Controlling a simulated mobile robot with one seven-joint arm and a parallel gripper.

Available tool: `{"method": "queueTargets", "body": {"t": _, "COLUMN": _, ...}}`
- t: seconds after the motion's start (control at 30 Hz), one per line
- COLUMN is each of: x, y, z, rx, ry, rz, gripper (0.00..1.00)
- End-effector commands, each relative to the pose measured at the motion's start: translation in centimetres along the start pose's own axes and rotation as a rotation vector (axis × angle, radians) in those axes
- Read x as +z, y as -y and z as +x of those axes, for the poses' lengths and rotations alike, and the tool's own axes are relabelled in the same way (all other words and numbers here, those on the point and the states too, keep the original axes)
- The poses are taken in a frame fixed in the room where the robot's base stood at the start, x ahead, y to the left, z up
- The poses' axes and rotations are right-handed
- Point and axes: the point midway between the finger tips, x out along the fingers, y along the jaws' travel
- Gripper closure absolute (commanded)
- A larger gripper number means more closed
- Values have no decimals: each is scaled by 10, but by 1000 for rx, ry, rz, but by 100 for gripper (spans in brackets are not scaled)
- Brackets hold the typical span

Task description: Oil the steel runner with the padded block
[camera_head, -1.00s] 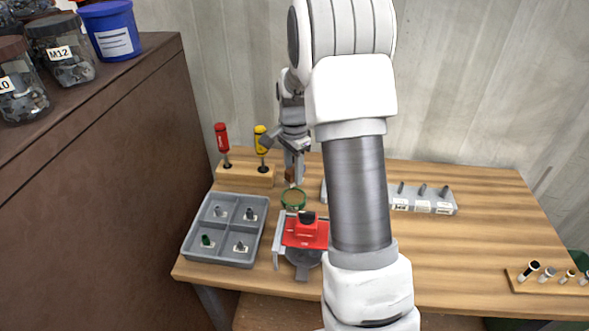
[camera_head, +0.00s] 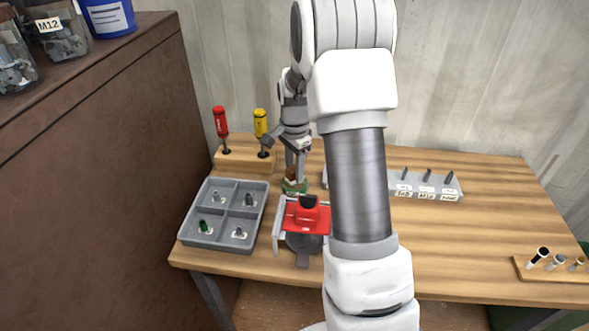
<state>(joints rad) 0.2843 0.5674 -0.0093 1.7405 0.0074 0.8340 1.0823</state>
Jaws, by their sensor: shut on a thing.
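My gripper (camera_head: 295,160) points down at the back of the bench, left of my forearm. It is shut on the brown padded block (camera_head: 292,175), small and partly hidden by the fingers. The block is at the green-rimmed round dish (camera_head: 294,190), apparently in or just over it; I cannot tell if it touches the bottom. I cannot make out the steel runner for certain; my forearm covers the middle of the bench.
A red vise-like device (camera_head: 306,216) stands just in front of the dish. A grey four-compartment tray (camera_head: 187,222) is left. A wooden block (camera_head: 240,161) holds red and yellow screwdrivers behind. A grey labelled rack (camera_head: 455,190) and wooden peg holder (camera_head: 530,275) are right.

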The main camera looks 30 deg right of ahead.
Motion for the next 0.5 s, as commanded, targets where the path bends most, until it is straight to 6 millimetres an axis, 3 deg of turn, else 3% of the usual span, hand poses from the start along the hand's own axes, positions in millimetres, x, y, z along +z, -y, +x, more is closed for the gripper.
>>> {"method": "queueTargets", "body": {"t": 0.5, "x": 0, "y": 0, "z": 3, "rx": 0, "ry": 0, "rz": 0, "gripper": 100}}
